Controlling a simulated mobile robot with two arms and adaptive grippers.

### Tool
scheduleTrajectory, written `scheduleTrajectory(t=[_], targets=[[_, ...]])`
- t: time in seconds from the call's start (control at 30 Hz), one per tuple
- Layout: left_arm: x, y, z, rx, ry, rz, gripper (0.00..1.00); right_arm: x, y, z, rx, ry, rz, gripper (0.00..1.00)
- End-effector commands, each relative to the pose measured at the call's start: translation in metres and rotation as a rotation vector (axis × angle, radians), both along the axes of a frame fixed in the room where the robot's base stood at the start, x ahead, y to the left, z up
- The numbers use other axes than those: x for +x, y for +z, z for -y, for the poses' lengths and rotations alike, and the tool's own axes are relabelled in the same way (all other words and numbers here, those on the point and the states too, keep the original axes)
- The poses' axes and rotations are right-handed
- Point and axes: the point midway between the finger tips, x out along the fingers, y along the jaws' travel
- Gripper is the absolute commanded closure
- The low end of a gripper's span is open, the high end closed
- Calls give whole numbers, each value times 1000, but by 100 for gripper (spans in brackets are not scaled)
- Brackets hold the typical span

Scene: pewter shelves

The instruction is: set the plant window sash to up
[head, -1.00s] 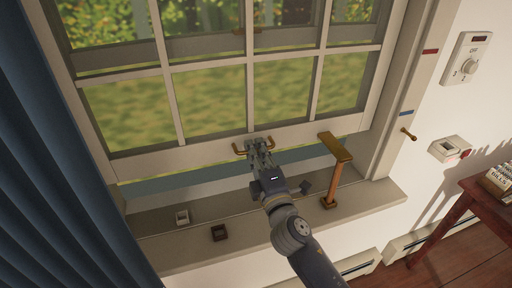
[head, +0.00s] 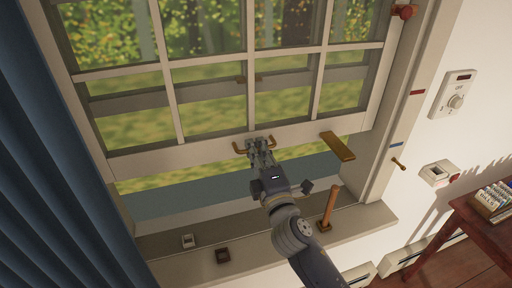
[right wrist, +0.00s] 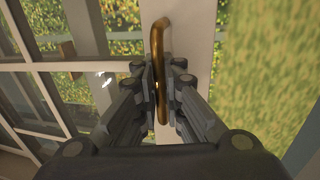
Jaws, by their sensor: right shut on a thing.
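The window sash (head: 190,149) is a white frame with several panes, and an open gap shows between its bottom rail and the sill. A brass handle (head: 239,149) is fixed to the bottom rail. My right gripper (head: 259,145) is shut on this handle. In the right wrist view the brass handle (right wrist: 158,60) passes between the closed fingers (right wrist: 160,95). Red (head: 418,92) and blue (head: 396,144) marks are on the right jamb. My left gripper is out of view.
A brass-coloured plate (head: 338,147) juts from the rail above the post. A blue curtain (head: 50,170) hangs left. A wooden table (head: 470,222) stands right.

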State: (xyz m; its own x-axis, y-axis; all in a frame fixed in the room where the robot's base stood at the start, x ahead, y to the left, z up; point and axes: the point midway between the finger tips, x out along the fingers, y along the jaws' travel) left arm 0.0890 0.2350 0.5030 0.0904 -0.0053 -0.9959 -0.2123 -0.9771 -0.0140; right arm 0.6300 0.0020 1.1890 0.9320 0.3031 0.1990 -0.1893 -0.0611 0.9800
Motion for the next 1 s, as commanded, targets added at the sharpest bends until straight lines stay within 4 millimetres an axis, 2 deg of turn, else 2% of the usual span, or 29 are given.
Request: scheduleTrajectory(t=[0.03, 0.1, 0.13, 0.57, 0.67, 1.0], targets=[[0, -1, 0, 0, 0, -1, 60, -1, -4, 0, -3, 0, -6, 100], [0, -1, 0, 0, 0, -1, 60, -1, -5, 0, -3, 0, -7, 78], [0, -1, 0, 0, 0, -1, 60, -1, -5, 0, -3, 0, -7, 73], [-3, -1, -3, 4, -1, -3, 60, -6, -5, 2, -2, 0, -7, 73], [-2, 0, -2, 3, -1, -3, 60, -18, -8, 6, -2, 0, -8, 73], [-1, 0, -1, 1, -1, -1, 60, -80, -22, 26, -2, -1, -10, 73]])
